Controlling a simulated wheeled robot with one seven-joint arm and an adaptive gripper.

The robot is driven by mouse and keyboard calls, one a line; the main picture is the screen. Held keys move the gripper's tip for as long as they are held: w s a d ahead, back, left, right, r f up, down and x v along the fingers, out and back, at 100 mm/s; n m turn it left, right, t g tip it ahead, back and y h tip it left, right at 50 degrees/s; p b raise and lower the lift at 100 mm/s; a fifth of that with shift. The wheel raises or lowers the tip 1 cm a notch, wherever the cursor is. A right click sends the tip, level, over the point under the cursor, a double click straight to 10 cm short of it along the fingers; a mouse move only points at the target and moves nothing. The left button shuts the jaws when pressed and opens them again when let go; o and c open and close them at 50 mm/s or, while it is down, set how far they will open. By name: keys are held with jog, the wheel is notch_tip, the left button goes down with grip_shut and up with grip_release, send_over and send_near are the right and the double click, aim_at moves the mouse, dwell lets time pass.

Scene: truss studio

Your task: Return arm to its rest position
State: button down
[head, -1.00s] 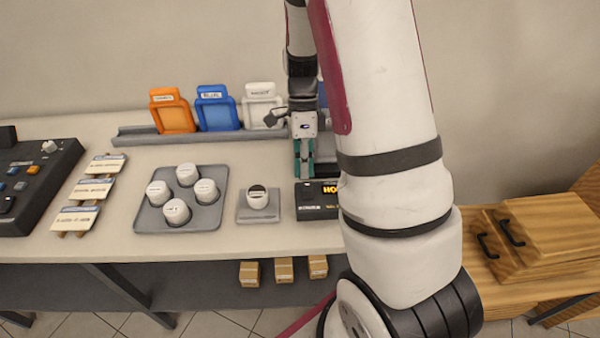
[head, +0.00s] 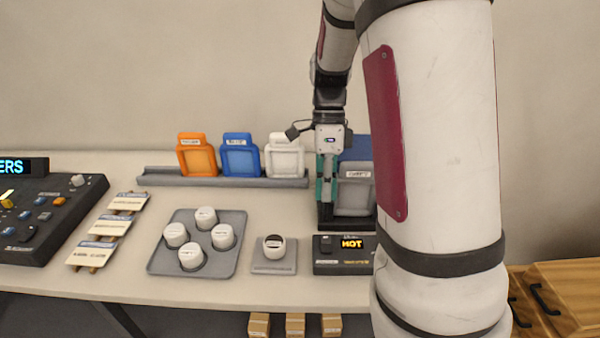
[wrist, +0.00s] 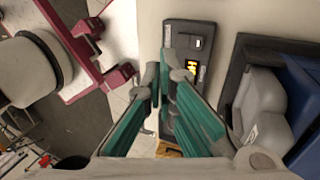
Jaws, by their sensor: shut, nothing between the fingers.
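My gripper (head: 327,190) is at the right part of the table in the head view, fingers pointing down. Its teal fingers are shut with nothing between them. It is above the table, in front of a dark rack with grey and blue frames (head: 355,190), and behind a black box with a lit "HOT" display (head: 345,253). In the wrist view the gripper (wrist: 162,88) points toward the same black box (wrist: 190,75). My white arm covers the right side of the head view and hides part of the box and the rack.
Orange (head: 197,156), blue (head: 240,157) and white (head: 284,157) frames stand in a grey rail (head: 150,178). A grey tray (head: 158,262) holds several white cups. A single cup (head: 274,246) stands on a small pad (head: 273,268). A control console (head: 40,215) and label cards (head: 109,225) are at left.

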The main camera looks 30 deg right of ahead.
jog(key=s+a+r+n+t+h, duration=0.2)
jog(key=s+a+r+n+t, duration=0.6)
jog(key=n, duration=1.6)
jog(key=shift+s+a+r+n+t, duration=0.3)
jog(key=shift+s+a+r+n, duration=0.1)
jog(key=shift+s+a+r, duration=2.35)
jog(key=shift+w+a+f, duration=0.1)
jog(key=shift+w+f, duration=0.1)
jog(key=shift+w, duration=0.1)
